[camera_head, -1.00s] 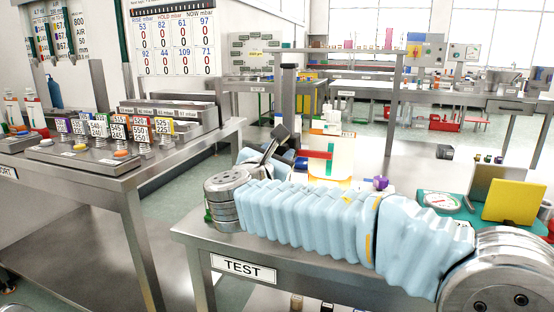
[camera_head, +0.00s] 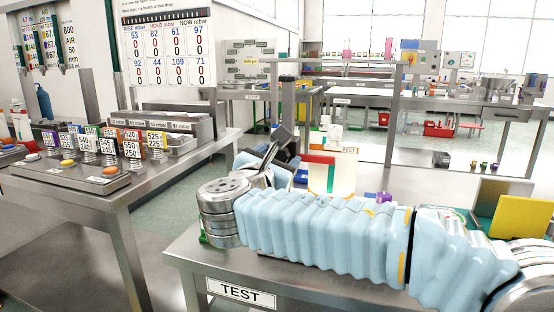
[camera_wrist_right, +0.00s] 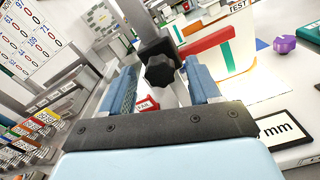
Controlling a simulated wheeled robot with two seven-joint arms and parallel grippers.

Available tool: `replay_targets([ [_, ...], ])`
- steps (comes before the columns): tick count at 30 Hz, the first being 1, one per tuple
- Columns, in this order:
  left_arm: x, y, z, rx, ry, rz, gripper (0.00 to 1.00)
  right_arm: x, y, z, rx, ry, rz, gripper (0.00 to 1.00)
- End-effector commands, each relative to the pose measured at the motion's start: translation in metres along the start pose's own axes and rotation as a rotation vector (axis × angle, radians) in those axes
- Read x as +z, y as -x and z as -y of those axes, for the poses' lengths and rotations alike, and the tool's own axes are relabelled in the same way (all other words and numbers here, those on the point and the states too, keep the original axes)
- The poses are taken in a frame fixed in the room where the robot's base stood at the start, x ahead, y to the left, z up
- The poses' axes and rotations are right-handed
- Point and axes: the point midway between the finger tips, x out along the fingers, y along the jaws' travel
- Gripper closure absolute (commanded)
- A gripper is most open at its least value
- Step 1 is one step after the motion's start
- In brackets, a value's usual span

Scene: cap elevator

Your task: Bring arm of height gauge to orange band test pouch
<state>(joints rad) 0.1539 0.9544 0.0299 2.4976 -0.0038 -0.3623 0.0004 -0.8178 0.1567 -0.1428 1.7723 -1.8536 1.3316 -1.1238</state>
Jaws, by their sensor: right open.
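The TEST bench (camera_head: 190,262) lies under my right arm. A purple knob (camera_head: 383,198) and a yellow panel (camera_head: 522,218) stand farther right. The left bench (camera_head: 95,195) holds several tagged items and buttons. Open floor lies between the benches.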

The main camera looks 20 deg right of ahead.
Motion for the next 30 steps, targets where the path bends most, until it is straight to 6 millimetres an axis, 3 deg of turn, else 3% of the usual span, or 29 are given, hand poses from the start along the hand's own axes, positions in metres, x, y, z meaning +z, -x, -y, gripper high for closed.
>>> replay_targets([
  [7, 0.000, -0.004, 0.001, 0.000, 0.000, 0.000, 1.00, -0.001, 0.020, 0.000, 0.003, -0.002, -0.001, 0.38],
  [15, 0.000, -0.010, 0.004, -0.001, 0.001, -0.001, 1.00, -0.002, 0.086, 0.000, 0.005, 0.000, 0.000, 0.38],
  [21, 0.000, -0.012, 0.005, -0.001, 0.002, -0.001, 1.00, -0.001, 0.123, -0.001, 0.002, 0.000, 0.000, 0.38],
  [30, 0.000, -0.012, 0.005, -0.001, 0.002, -0.002, 1.00, -0.001, 0.138, 0.000, 0.000, 0.000, 0.000, 0.38],
])
